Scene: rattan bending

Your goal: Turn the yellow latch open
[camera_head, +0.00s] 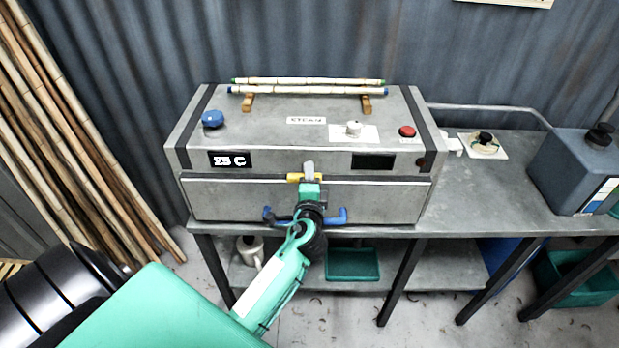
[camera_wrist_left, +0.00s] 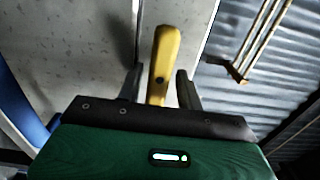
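The yellow latch (camera_head: 293,178) is on the front of the grey steam box (camera_head: 230,197), at the seam below the top part. It lies roughly level in the head view, partly hidden by my left gripper (camera_head: 309,171). In the left wrist view the latch (camera_wrist_left: 166,50) stands between the two dark fingers of my left gripper (camera_wrist_left: 158,88). The fingers are apart, with a narrow gap seeming to show on each side of the latch. My right gripper is in neither view.
A blue handle (camera_head: 337,216) on the box front is partly behind my left wrist. Rattan sticks (camera_head: 307,91) lie on wooden rests on top. A blue knob (camera_head: 212,118), white knob (camera_head: 353,128) and red button (camera_head: 407,131) are also there. A grey canister (camera_head: 572,170) stands right.

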